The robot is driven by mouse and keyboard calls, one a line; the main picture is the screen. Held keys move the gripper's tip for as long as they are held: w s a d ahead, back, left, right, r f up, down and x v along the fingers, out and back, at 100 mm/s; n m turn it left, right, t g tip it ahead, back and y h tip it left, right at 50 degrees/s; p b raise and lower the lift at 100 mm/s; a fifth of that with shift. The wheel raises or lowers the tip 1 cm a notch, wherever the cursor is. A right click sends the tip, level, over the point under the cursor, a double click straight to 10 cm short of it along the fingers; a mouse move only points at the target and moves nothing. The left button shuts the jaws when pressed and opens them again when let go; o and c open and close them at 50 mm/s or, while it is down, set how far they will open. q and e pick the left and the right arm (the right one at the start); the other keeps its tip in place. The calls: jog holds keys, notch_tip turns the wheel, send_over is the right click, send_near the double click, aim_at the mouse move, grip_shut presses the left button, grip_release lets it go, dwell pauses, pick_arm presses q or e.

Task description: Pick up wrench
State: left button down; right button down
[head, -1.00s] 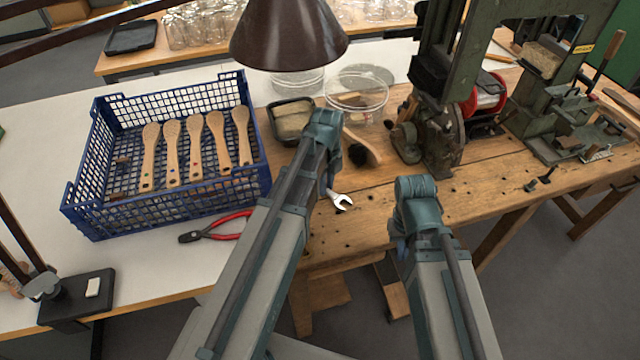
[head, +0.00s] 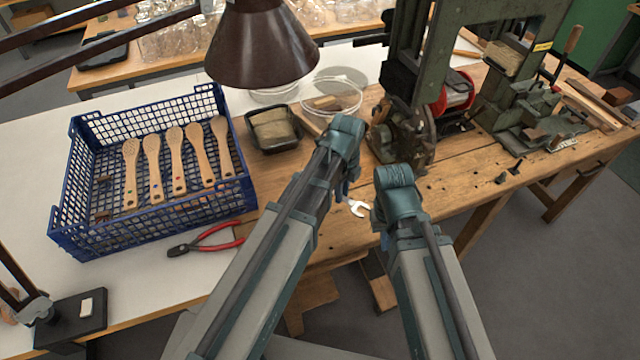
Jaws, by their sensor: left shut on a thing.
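The wrench (head: 356,208) is a small silver tool near the front edge of the wooden bench; its open-ended head shows, and the rest is hidden behind my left arm. My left gripper (head: 346,189) is shut on the wrench, its fingers mostly hidden by the wrist. I cannot tell whether the wrench is clear of the bench top. My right gripper (head: 384,238) is just right of the wrench, near the bench's front edge; its fingers are mostly hidden, so its opening does not show.
A dark tray (head: 272,130), a clear round dish (head: 332,95) and a brown lamp shade (head: 262,45) are behind my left arm. A green machine (head: 402,75) stands right.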

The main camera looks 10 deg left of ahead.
aim_at(361, 203)
pick_arm(q)
jog(key=shift+s+d+r, duration=0.1)
jog(key=shift+s+d, duration=0.05)
jog(key=shift+d, duration=0.75)
jog(key=shift+s+d+r, duration=0.1)
jog(key=shift+s+d, duration=0.05)
jog(key=shift+d, duration=0.8)
jog(key=shift+s+d+r, duration=0.1)
jog(key=shift+s+d, duration=0.05)
jog(key=shift+d, duration=0.75)
